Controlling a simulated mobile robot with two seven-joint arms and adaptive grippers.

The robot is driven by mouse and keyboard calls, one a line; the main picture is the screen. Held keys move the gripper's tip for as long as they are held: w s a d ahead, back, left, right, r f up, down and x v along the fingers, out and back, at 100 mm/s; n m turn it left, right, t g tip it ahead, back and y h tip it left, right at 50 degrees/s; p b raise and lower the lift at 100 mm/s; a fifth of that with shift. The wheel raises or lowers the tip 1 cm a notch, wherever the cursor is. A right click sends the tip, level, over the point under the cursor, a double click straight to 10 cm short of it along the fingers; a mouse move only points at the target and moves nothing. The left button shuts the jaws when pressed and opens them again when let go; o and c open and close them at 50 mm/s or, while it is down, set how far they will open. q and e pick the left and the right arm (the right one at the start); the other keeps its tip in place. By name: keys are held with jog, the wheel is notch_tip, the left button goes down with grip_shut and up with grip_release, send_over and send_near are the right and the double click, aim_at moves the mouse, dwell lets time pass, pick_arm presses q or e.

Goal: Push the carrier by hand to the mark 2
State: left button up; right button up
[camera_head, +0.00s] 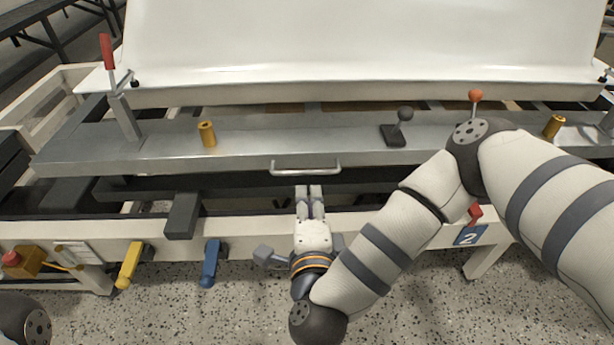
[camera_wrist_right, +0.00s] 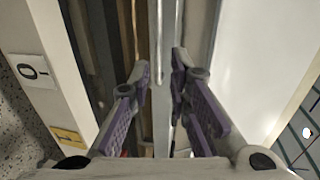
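The carrier (camera_head: 245,143) is a long grey metal slab lying across the frame, with a bar handle (camera_head: 305,171) on its front edge. Mark 2 is a blue plate (camera_head: 470,235) with a white "2" on the front beam, at the right. My right gripper (camera_head: 309,189) is just in front of the handle, well left of mark 2. In the wrist view its purple-padded fingers (camera_wrist_right: 158,88) are apart, with a metal strip showing between them. I cannot tell whether they touch the handle. My left gripper is out of view.
A large white shell (camera_head: 370,40) rests behind the carrier. A yellow lever (camera_head: 129,264) and a blue lever (camera_head: 210,263) hang from the front beam (camera_head: 385,224). A red-handled clamp (camera_head: 107,52) stands at the carrier's left. A "0" plate (camera_wrist_right: 34,70) shows in the wrist view.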

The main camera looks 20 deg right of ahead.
aim_at(307, 173)
jog(key=b+x, duration=0.1)
jog(key=x, duration=0.4)
jog(key=b+x, duration=0.1)
jog(key=x, duration=0.5)
jog(key=shift+f, duration=0.2)
jog(key=shift+c, duration=0.6)
grip_shut()
jog(key=shift+s, duration=0.1)
